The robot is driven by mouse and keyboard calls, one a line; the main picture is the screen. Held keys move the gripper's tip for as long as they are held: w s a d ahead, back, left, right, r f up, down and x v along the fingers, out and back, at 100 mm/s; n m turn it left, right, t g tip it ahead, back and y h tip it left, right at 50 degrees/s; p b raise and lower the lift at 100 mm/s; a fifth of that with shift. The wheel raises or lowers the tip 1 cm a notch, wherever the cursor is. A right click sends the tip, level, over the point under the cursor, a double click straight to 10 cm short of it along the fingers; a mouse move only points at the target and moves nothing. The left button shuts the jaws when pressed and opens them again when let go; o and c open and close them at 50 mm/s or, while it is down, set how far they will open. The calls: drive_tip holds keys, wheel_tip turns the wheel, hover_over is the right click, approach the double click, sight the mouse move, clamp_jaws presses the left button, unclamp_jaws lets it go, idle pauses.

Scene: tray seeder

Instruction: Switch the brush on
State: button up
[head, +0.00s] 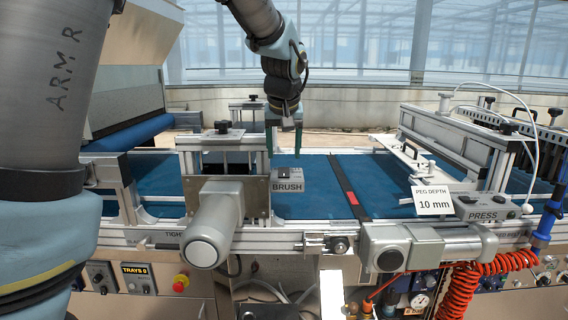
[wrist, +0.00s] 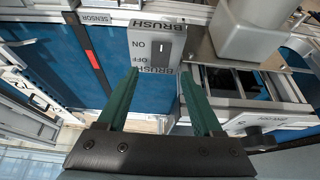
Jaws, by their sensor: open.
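The brush switch box (head: 287,182), grey and labelled BRUSH, sits on the front rail of the conveyor in the head view. In the wrist view, the brush switch panel (wrist: 141,50) carries ON and OFF lettering and a small dark rocker (wrist: 162,47). I cannot tell which way the rocker is set. My gripper (head: 284,156) points down just above and behind the box, with its green fingers apart and nothing between them. In the wrist view, my gripper (wrist: 160,73) has its fingertips near the panel's lower edge; contact cannot be made out.
A grey motor housing (head: 213,225) and its metal bracket stand close left of the switch. The blue conveyor belt (head: 320,182) runs behind it. A PEG DEPTH sign (head: 433,200) and a PRESS box (head: 486,208) stand at the right. Red coiled hose (head: 463,290) hangs below.

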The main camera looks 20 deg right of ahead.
drive_tip(key=v, duration=0.5)
drive_tip(key=shift+s+r, duration=0.15)
drive_tip(key=shift+r, duration=0.25)
